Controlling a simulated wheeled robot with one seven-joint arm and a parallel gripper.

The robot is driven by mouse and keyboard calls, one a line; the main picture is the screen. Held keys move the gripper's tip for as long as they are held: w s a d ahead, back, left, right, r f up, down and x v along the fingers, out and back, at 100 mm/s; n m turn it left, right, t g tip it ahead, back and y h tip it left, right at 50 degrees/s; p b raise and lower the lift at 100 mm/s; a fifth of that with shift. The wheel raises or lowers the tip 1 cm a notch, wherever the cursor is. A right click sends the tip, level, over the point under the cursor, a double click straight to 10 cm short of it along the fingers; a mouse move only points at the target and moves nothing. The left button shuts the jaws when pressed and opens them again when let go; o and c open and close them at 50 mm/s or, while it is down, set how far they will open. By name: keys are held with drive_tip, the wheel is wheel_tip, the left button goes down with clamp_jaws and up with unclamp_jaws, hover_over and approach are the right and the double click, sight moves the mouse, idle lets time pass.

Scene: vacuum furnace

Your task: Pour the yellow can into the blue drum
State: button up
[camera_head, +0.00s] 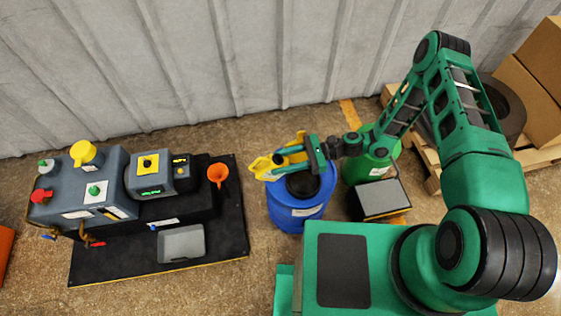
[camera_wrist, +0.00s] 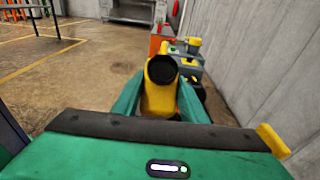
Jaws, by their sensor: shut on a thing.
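The yellow can (camera_head: 268,164) is held by my gripper (camera_head: 298,155), which is shut on it. In the head view the can is over the left part of the blue drum (camera_head: 300,213) and looks tilted to the left. The drum stands upright on the floor, and its dark top shows partly below my gripper. In the wrist view the can (camera_wrist: 158,98) sits between the fingers of my gripper (camera_wrist: 160,108), with a round black part toward the camera. I cannot tell whether anything flows from the can.
A green drum (camera_head: 371,162) stands right of the blue drum, with a grey-topped box (camera_head: 381,198) before it. A grey machine (camera_head: 95,190) and an orange funnel (camera_head: 218,175) are on a black base (camera_head: 145,262) at left. A corrugated wall (camera_head: 220,65) runs behind.

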drive_tip(key=shift+w+d+r+g+y, duration=0.1)
drive_tip(key=shift+d+r+g+y, duration=0.2)
drive_tip(key=shift+r+y, duration=0.35)
drive_tip(key=shift+w+d+r+g+y, duration=0.1)
drive_tip(key=shift+d+r+y, duration=0.35)
drive_tip(key=shift+y, duration=0.3)
drive_tip(key=shift+w+d+r+g+y, duration=0.25)
drive_tip(key=shift+d+r+y, duration=0.45)
drive_tip(key=shift+y, duration=0.4)
drive_tip(key=shift+w+d+r+g+y, duration=0.15)
drive_tip(key=shift+d+r+g+y, duration=0.2)
drive_tip(key=shift+d+r+y, duration=0.4)
idle(4.8)
